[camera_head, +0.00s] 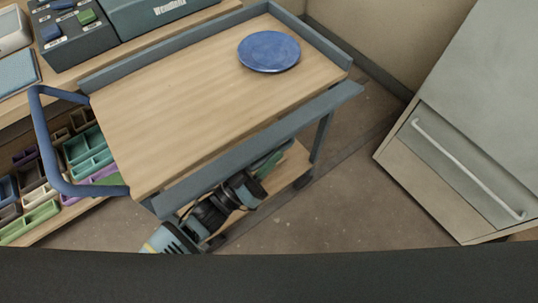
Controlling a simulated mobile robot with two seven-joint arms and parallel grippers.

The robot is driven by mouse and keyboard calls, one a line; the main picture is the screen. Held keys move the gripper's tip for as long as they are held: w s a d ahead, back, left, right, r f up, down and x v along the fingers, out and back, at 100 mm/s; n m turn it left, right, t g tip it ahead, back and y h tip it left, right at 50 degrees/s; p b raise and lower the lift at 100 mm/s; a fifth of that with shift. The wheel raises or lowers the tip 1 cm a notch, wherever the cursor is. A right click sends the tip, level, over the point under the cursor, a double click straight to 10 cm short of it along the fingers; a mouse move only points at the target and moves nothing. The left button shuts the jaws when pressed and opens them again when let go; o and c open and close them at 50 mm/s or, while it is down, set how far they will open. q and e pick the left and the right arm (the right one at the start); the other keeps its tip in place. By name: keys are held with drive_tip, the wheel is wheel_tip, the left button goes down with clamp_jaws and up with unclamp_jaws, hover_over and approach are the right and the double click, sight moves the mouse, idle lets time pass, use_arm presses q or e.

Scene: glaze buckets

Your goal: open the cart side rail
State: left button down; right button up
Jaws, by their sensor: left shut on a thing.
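The cart (190,108) has a wooden top with blue-grey rails. Its near side rail (290,128) runs along the front edge and stands out from the wooden top, with a gap at its right end. It looks tilted outward; the exact angle is hard to tell. My left gripper (242,184) is at the rail's lower outer side, left of its middle, and is shut on the rail. The fingertips are partly hidden by the rail. My right gripper is not in view.
A blue plate (269,51) lies on the cart top near the far right corner. A blue push handle (45,140) is at the cart's left end. A grey cabinet with a bar handle (465,168) stands at right. Floor (350,170) between is clear.

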use_arm(q)
drive_tip(key=shift+f+m+g+b, duration=0.25)
drive_tip(key=shift+m+g+b, duration=0.05)
drive_tip(key=shift+m, duration=0.5)
drive_tip(key=shift+w+a+h, duration=0.1)
drive_tip(key=shift+h, duration=0.3)
drive_tip(key=c, duration=1.4)
unclamp_jaws()
drive_tip(key=shift+a+f, duration=0.1)
drive_tip(key=shift+a, duration=0.1)
drive_tip(key=v, duration=0.7)
drive_tip(key=shift+s+a+b, duration=0.15)
drive_tip(key=shift+s+b, duration=0.1)
drive_tip(key=shift+b, duration=0.1)
